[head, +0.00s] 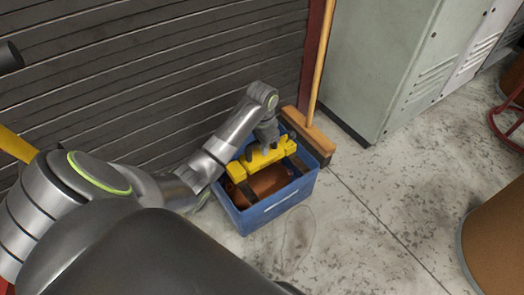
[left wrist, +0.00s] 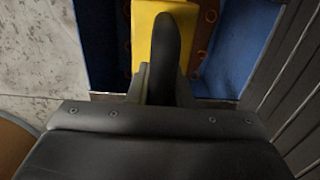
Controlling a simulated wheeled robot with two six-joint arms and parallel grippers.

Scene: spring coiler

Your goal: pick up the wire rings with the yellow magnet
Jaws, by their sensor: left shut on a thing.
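My left gripper (head: 266,150) is shut on the yellow magnet (head: 243,171), a blocky yellow bar. It holds the magnet at the blue crate (head: 270,209), over its open top; whether the magnet touches anything inside cannot be told. In the left wrist view, the magnet (left wrist: 145,30) runs up from a dark finger, with blue crate walls (left wrist: 95,45) on both sides. A brown-orange thing (head: 268,184) lies in the crate under the magnet. My right gripper is not in view.
Grey lockers (head: 375,60) stand at the back right. A brown drum (head: 495,240) is at the right edge. The concrete floor between crate and drum is clear.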

